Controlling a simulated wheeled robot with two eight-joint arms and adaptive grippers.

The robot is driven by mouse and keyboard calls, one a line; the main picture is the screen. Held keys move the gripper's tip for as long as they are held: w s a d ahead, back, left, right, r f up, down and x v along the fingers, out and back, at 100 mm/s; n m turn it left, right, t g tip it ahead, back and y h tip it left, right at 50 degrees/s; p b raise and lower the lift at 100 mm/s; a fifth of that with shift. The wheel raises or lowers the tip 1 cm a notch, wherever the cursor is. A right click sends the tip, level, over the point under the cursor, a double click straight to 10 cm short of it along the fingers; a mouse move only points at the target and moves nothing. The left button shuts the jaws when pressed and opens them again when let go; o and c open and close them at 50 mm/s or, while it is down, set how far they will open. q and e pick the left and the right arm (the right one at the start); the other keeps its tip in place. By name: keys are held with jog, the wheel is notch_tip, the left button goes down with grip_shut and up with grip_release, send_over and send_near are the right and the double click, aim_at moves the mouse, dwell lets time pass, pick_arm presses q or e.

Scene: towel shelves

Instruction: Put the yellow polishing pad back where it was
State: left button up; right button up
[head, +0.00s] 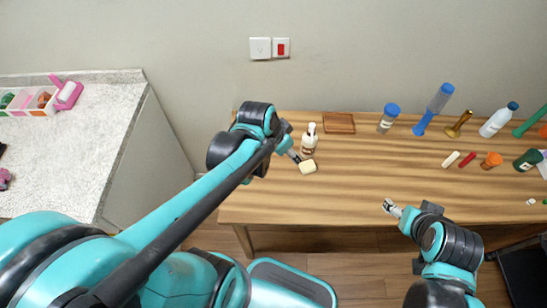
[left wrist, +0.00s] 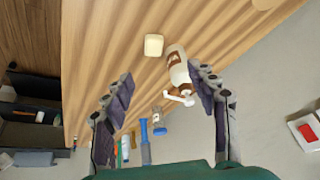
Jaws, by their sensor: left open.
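The pale yellow polishing pad (head: 308,166) lies on the wooden table near its left end. It also shows in the left wrist view (left wrist: 154,45), beyond my fingertips and apart from them. My left gripper (head: 296,156) is open and empty, just to the left of the pad in the head view. In the left wrist view its two fingers (left wrist: 160,83) are spread wide. My right gripper (head: 390,206) hangs at the table's front edge, far from the pad; its jaw state is unclear.
A white pump bottle (head: 309,141) stands close behind the pad and partly between my left fingers in the wrist view. A square wooden board (head: 339,123) lies at the back. Several bottles and small items fill the right side. The table's front middle is clear.

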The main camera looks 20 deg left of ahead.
pick_arm(q)
jog(key=s+a+r+n+t+y, duration=0.1)
jog(key=s+r+n+t, duration=0.1)
jog(key=s+r+n, duration=0.3)
jog(key=s, duration=0.3)
jog(key=shift+a+t+y, duration=0.3)
jog(key=shift+a+y, duration=0.1)
